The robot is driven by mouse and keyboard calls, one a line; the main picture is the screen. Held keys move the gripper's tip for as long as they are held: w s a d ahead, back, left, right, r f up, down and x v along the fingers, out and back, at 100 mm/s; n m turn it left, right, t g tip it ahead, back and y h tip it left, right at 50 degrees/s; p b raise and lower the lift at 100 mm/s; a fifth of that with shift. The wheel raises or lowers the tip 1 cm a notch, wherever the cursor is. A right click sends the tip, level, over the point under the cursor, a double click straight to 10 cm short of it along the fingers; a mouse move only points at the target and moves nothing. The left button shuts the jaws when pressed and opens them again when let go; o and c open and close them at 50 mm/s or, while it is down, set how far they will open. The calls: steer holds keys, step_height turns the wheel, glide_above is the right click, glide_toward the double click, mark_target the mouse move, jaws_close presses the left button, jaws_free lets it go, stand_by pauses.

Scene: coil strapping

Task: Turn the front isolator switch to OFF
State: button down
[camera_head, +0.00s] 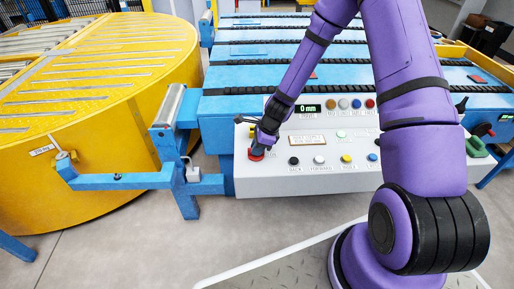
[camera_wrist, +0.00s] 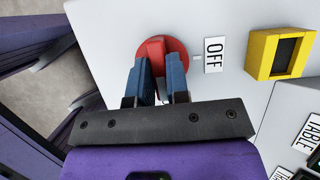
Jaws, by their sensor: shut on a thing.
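The red isolator switch (camera_wrist: 158,47) is a round red disc with a raised handle on the white console. A white OFF label (camera_wrist: 214,54) stands just to its right in the wrist view. My gripper (camera_wrist: 158,78) has its two blue fingers on either side of the handle and is shut on it. The fingers cover part of the handle, so I cannot tell its exact angle. In the head view, the switch (camera_head: 256,156) is at the console's left end, with my dark gripper (camera_head: 262,141) over it from above.
The white console (camera_head: 330,183) carries several coloured buttons and a green display (camera_head: 309,108) reading 0 mm. A yellow block (camera_wrist: 281,52) sits to the right of the OFF label. A blue frame (camera_head: 120,181) and a yellow turntable (camera_head: 90,165) stand to the left.

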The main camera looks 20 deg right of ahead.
steer(key=shift+n, duration=0.3)
steer(key=n+g, duration=0.1)
steer(key=n, duration=0.2)
steer(key=shift+w+n+g, duration=0.1)
steer(key=shift+n+g, duration=0.2)
steer(key=shift+n, duration=0.1)
steer(key=n+g, duration=0.1)
steer(key=n, duration=0.3)
steer(key=shift+g, duration=0.3)
steer(key=n+g+h, duration=0.1)
steer(key=n, duration=0.4)
steer(key=shift+w+a, duration=0.1)
steer(key=shift+w, duration=0.05)
steer(key=n+g+h, duration=0.1)
steer(key=n, duration=0.3)
steer(key=shift+h, duration=0.3)
steer(key=shift+n, duration=0.3)
steer(key=c, duration=1.1)
jaws_free()
